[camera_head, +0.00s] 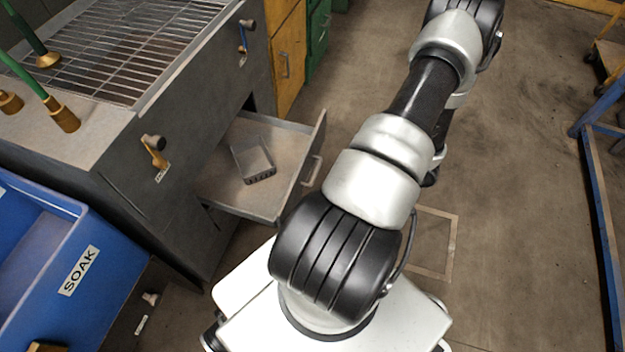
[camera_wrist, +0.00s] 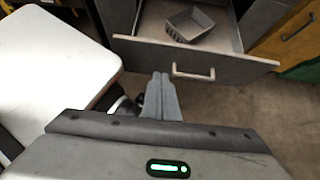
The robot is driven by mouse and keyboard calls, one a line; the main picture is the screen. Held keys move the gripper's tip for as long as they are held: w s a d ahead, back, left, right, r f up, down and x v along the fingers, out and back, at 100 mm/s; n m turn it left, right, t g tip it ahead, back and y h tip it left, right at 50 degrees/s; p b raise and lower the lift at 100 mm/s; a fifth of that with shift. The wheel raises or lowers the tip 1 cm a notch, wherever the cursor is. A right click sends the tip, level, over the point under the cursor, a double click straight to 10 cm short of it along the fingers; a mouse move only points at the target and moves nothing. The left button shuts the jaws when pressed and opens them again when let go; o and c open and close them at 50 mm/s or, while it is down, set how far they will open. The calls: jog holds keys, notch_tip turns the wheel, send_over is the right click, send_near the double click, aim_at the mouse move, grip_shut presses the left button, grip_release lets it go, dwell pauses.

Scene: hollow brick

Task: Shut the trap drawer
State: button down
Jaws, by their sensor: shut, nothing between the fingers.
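The trap drawer (camera_head: 222,193) stands pulled out of the dark grey bench in the head view, with a small grey basket (camera_head: 254,161) inside it. Its front panel and bar handle (camera_head: 312,170) face right, partly behind my arm. In the wrist view the drawer front (camera_wrist: 150,54) crosses the upper middle, with the handle (camera_wrist: 193,74) on it and the basket (camera_wrist: 189,24) behind. My gripper (camera_wrist: 161,80) is shut and empty. Its fingertips appear just below the drawer front, left of the handle; I cannot tell whether they touch it. The head view does not show my gripper.
The bench (camera_head: 120,150) has a grated top and valve handles (camera_head: 155,150) on its side. A blue SOAK bin (camera_head: 100,265) stands at lower left. Yellow (camera_head: 287,60) and green cabinets stand beyond the bench. A blue frame (camera_head: 600,200) is at far right. The floor between is open.

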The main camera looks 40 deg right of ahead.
jog(key=b, duration=0.2)
send_near(295, 185)
notch_tip(295, 185, down, 4)
jog(key=w+a, duration=0.1)
jog(key=w, duration=0.2)
jog(key=shift+a+r, duration=0.1)
jog(key=shift+a, duration=0.25)
jog(key=shift+w+a, duration=0.15)
jog(key=shift+w, duration=0.15)
jog(key=shift+a, duration=0.1)
